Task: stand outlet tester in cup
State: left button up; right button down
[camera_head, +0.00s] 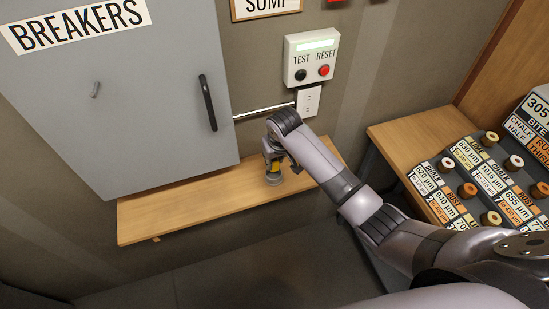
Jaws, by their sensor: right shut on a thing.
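My right arm reaches in from the lower right, and its right gripper (273,156) points down just above the wooden shelf. It is shut on a small yellow and dark thing (274,168), which looks like the outlet tester. The fingers and wrist hide much of it. A small grey round thing (273,180), perhaps the cup, shows directly under it on the shelf. I cannot tell whether the tester is inside the cup or only above it. My left gripper is not in view.
The wooden shelf (178,211) is bare to the left. Above it hang a grey breaker cabinet (130,110) with a black handle (207,103), a TEST/RESET box (311,58) and a white outlet (309,101). A table (408,133) with labelled bins stands right.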

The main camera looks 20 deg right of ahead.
jog(key=shift+f+b, duration=0.75)
jog(key=shift+f, duration=1.2)
dwell(1.2)
jog(key=shift+p, duration=0.45)
dwell(0.3)
jog(key=shift+p, duration=0.35)
dwell(0.4)
jog(key=c, duration=1.3)
grip_release()
jog(key=shift+r, duration=0.1)
